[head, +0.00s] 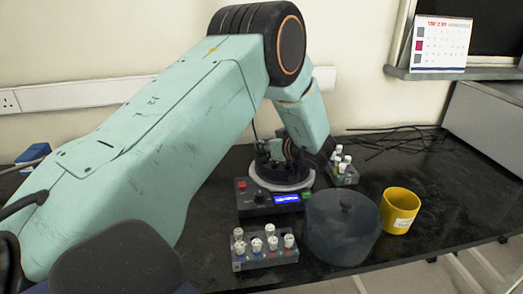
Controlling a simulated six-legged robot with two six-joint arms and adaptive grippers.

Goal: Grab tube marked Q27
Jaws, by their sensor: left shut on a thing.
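My left arm reaches in from the left and bends down to a centrifuge (262,200) with a lit blue display. My left gripper (273,163) is small and dark, down at the centrifuge's open round bowl (284,186). It is shut on what seems to be a tube, mostly hidden by the fingers and the dark rotor. Several white-capped tubes (271,243) stand in a front rack (265,262). More tubes (340,160) stand in a rear rack (347,180). No label can be read, so I cannot tell which tube is Q27. My right gripper is out of view.
A dark, see-through lid (343,232) with a knob sits right of the front rack. Black cables (400,140) lie at the back. The black tabletop (440,185) is clear on the right.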

